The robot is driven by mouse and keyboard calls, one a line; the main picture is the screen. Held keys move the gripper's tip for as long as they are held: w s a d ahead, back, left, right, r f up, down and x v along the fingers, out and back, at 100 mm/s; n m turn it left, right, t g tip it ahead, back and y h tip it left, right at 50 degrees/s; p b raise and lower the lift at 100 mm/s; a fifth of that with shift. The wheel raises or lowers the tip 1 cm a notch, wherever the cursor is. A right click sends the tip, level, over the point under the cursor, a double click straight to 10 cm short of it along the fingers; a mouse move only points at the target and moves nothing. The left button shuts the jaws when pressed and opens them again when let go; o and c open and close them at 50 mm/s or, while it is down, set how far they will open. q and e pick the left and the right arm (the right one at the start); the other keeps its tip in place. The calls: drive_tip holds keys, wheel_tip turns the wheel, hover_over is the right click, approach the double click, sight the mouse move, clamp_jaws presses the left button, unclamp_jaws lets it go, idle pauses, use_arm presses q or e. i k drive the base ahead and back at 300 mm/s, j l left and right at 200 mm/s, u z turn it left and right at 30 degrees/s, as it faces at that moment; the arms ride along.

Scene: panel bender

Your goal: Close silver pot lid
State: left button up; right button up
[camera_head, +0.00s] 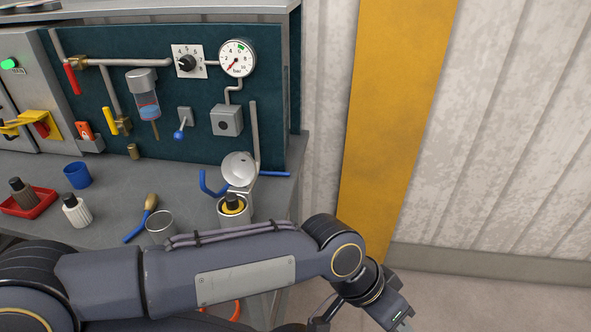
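The silver pot (224,217) stands on the grey bench near its right front part. Its round silver lid (237,164) is open, tipped up at the back of the pot. A yellow and black item (232,203) shows inside the pot. The arm from the left, my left arm, reaches across the front of the bench, past its right edge. Its gripper (401,318) is low at the bottom of the view, right of and well apart from the pot. Its fingertips are partly cut off, so its opening is unclear. My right gripper does not show.
Blue handles (211,187) flank the pot, and a grey pipe (254,135) rises behind it. A metal cup (160,226), a wooden-handled tool (150,203), a white bottle (76,211), a blue cup (77,175) and a red tray (42,203) stand to the left. Free floor lies right.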

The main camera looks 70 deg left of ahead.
sight(238, 169)
drive_tip(key=i+l+u, duration=0.5)
drive_tip(key=i+u, duration=0.15)
drive_tip(key=i, duration=0.15)
drive_tip(key=i+u, duration=0.2)
drive_tip(key=u, duration=0.25)
drive_tip(key=i+u, duration=0.2)
drive_tip(key=u, duration=0.2)
drive_tip(key=i+u, duration=0.2)
drive_tip(key=u, duration=0.25)
drive_tip(key=i+l+u, duration=0.15)
drive_tip(key=u, duration=0.25)
drive_tip(key=i+u, duration=0.2)
drive_tip(key=u, duration=0.25)
drive_tip(key=i+l+u, duration=0.15)
drive_tip(key=u, duration=0.3)
drive_tip(key=i+l+u, duration=0.2)
drive_tip(key=u, duration=0.25)
drive_tip(key=i+l+u, duration=0.15)
drive_tip(key=u, duration=0.3)
drive_tip(key=i+l+u, duration=0.1)
drive_tip(key=l+u, duration=0.55)
drive_tip(key=u, duration=0.25)
drive_tip(key=i+l+u, duration=0.3)
drive_tip(key=i+l, duration=0.15)
drive_tip(key=l, duration=0.15)
